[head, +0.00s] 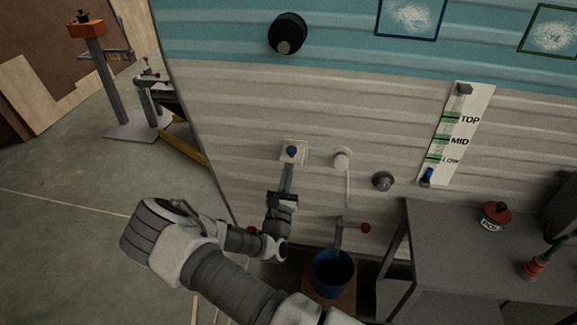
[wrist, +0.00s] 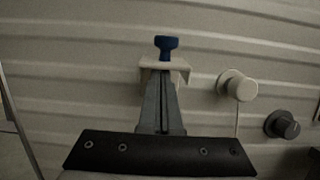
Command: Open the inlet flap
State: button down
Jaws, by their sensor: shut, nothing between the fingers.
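The inlet flap appears to be the small pale square fitting (head: 300,147) with a blue knob (head: 292,151) on the camper's ribbed cream wall. In the wrist view, the pale fitting (wrist: 183,65) juts out, with the blue knob (wrist: 166,44) above its top edge. My gripper (head: 289,168) is shut and empty, with its fingertips at the fitting's lower front. In the wrist view, the closed fingers (wrist: 163,78) point up at it and cover its middle. I cannot tell whether they touch it or how far the flap is open.
A white round fitting (head: 342,158) and a dark knob (head: 383,181) are to the right. A TOP/MID/LOW gauge (head: 458,135) is farther right. A blue bucket (head: 333,273) stands below by a red-ended tap (head: 352,228). A grey bench (head: 450,250) fills the lower right. Open floor lies left.

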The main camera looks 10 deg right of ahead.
aim_at(289, 154)
jog(key=shift+r+g+p, duration=0.4)
jog(key=shift+r+p, duration=0.05)
jog(key=shift+p, duration=0.85)
jog(key=r+p, duration=0.1)
jog(key=p, duration=0.1)
jog(key=g+y+p, duration=0.1)
jog(key=p, duration=0.2)
jog(key=shift+s+r+p, duration=0.2)
jog(key=shift+r+p, duration=0.15)
jog(key=shift+r, duration=0.05)
jog(key=r+g+p, duration=0.1)
jog(key=g+p, duration=0.1)
jog(key=p, duration=0.2)
jog(key=shift+y+p, duration=0.3)
jog(key=shift+p, duration=0.1)
jog(key=shift+r+p, duration=0.2)
jog(key=shift+p, duration=0.35)
jog(key=shift+w+r+p, duration=0.1)
jog(key=shift+r+p, duration=0.3)
jog(key=shift+p, duration=0.25)
